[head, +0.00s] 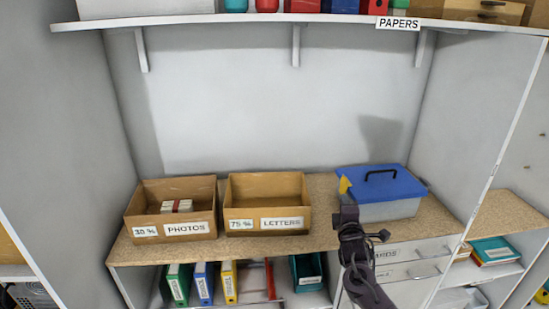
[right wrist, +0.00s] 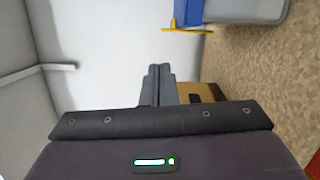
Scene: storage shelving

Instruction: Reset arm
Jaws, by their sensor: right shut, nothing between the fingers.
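My right gripper (head: 347,204) reaches in from the lower right of the head view, in front of the shelf and at the left front of the blue-lidded bin. In the right wrist view its two fingers (right wrist: 158,78) are together, with nothing between them. The bin (head: 385,210) is clear with a blue lid (head: 385,181), a black handle and a yellow latch; its latch side also shows at the top of the right wrist view (right wrist: 187,30). My left gripper is not in view.
A cardboard box labelled PHOTOS (head: 148,196) holds a small bundle. A box labelled LETTERS (head: 268,188) looks empty. Both stand on the wooden shelf (head: 322,187). Several binders (head: 204,283) stand below. An upper shelf (head: 250,19) crosses the top; white side walls flank the bay.

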